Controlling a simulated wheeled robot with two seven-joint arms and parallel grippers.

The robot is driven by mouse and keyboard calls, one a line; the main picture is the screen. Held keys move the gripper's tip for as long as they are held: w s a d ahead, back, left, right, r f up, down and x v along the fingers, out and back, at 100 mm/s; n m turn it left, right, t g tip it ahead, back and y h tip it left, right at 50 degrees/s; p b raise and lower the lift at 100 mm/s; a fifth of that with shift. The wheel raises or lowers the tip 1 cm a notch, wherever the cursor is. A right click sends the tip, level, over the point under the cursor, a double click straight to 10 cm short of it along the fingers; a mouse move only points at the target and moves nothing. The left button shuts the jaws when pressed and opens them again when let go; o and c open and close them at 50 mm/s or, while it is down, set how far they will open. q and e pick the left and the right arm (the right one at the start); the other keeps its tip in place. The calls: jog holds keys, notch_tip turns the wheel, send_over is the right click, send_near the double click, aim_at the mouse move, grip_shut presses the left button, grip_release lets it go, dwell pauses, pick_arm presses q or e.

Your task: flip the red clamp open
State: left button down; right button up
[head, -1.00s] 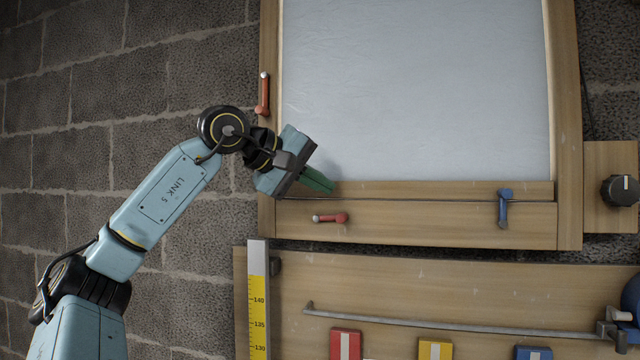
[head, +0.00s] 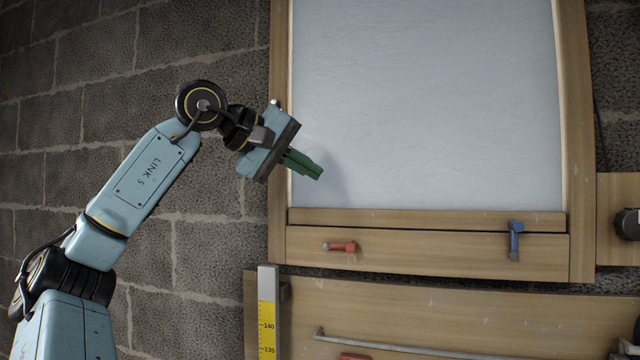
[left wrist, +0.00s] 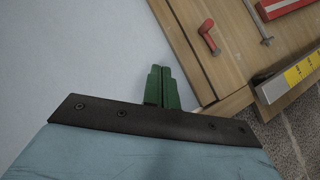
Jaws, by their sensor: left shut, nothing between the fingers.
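A red clamp (head: 341,247) lies nearly level on the wooden lower rail of the framed panel. It also shows in the left wrist view (left wrist: 209,37), beyond my fingers. Another red clamp on the left frame post is mostly hidden behind my gripper in the head view; only its pale tip (head: 276,102) shows. A blue clamp (head: 515,240) hangs upright at the right of the lower rail. My left gripper (head: 314,173) is shut and empty, its green fingers over the pale panel's lower left, above the rail and apart from the lower red clamp. My right gripper is not in view.
The pale panel (head: 430,110) sits in a wooden frame. Below are a yellow measuring strip (head: 267,325) and a grey rod (head: 400,346) on a wooden board. A dark knob (head: 628,224) is at right. A block wall (head: 60,170) fills the left.

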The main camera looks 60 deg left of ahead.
pick_arm(q)
jog(key=shift+s+d+r, duration=0.3)
jog(key=shift+s+r, duration=0.4)
jog(key=shift+s+d+r, duration=0.3)
jog(key=shift+s+r, duration=0.35)
